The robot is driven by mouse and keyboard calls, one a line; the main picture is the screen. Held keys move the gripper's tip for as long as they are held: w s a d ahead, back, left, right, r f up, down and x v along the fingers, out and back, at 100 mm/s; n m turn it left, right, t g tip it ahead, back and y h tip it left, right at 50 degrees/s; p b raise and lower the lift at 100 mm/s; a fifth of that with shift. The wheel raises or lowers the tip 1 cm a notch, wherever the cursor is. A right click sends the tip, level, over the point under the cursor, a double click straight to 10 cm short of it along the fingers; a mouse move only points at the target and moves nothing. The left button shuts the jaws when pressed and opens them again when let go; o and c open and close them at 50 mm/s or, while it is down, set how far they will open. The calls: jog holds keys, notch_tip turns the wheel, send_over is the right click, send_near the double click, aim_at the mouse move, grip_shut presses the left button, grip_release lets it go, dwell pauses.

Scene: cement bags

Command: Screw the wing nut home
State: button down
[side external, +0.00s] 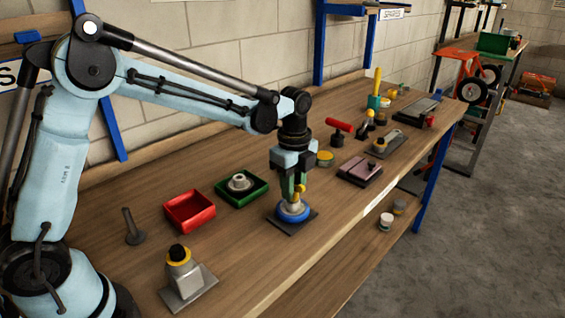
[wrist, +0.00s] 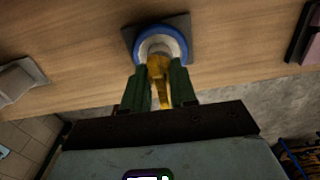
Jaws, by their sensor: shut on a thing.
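My gripper (side external: 299,186) points down over a blue round base (side external: 292,212) on a dark square plate (side external: 304,223). Its fingers are shut on a yellow wing nut (side external: 299,194), which sits above the blue ring. In the wrist view the two green fingers of my gripper (wrist: 161,90) lie on either side of the yellow wing nut (wrist: 158,68). The blue ring (wrist: 160,32) with its pale inside shows just beyond it. The stud and thread under the nut are hidden, so how far down the nut sits cannot be told.
A red tray (side external: 189,211) and a green tray (side external: 241,187) holding a pale round part stand left of my gripper. A grey fixture with a yellow ring (side external: 184,272) stands front left. Tools and plates crowd the bench to the right. The bench's front edge is near.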

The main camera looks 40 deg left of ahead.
jog(key=m, duration=0.2)
jog(key=shift+m, duration=0.3)
jog(key=c, duration=0.8)
grip_release()
jog(key=shift+o, duration=0.3)
jog(key=o, duration=0.4)
